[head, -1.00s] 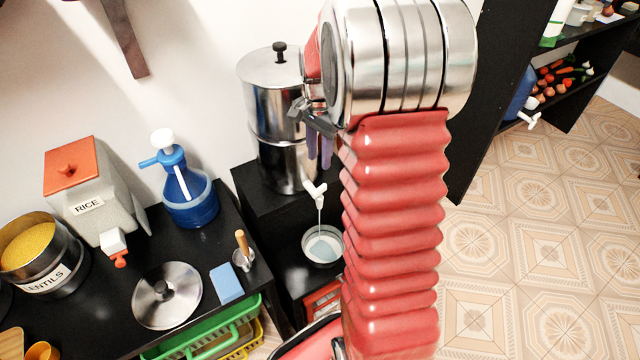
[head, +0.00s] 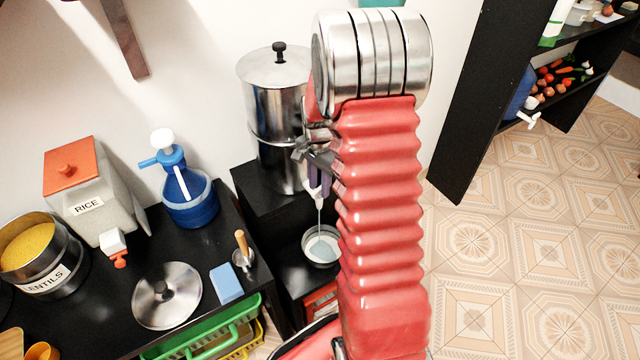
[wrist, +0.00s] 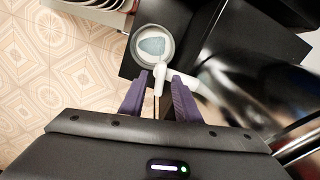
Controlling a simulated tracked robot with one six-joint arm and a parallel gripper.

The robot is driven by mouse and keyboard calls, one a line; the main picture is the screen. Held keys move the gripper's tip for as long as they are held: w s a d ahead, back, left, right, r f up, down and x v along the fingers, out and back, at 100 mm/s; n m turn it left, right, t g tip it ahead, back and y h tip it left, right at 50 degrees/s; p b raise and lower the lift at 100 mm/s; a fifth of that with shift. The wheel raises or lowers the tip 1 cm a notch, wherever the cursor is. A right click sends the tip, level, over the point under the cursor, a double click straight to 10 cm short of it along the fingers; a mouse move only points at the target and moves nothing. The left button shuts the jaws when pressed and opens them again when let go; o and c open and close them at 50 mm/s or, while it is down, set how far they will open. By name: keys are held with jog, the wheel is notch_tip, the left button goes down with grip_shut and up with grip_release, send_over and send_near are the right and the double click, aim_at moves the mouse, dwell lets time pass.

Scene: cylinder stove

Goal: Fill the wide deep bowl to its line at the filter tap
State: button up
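The bowl (head: 309,256) stands on the black lower shelf beneath the filter tap; water shows inside it. It also shows in the wrist view (wrist: 168,62), where its rim is mostly clear. I cannot make out its line. The steel filter (head: 272,110) stands on the black stand. A thin stream runs from its white tap (head: 325,196) into the bowl. In the head view my gripper (head: 318,188) partly covers the tap. In the wrist view my gripper (wrist: 159,82) is open, with its purple fingers either side of the white tap lever (wrist: 159,78), a gap showing beside it.
Left of the filter, the black counter (head: 110,310) holds a blue pump jug (head: 188,200), a rice dispenser (head: 95,200), a lentils tin (head: 40,255), a steel lid (head: 166,296) and a blue sponge (head: 226,284). A black shelf unit (head: 485,110) stands right; the tiled floor there is clear.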

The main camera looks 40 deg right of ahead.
jog(key=shift+c, duration=0.6)
grip_shut()
jog(key=shift+d, duration=0.15)
jog(key=shift+n, duration=0.8)
jog(key=shift+a+n, duration=0.2)
jog(key=shift+n, duration=2.3)
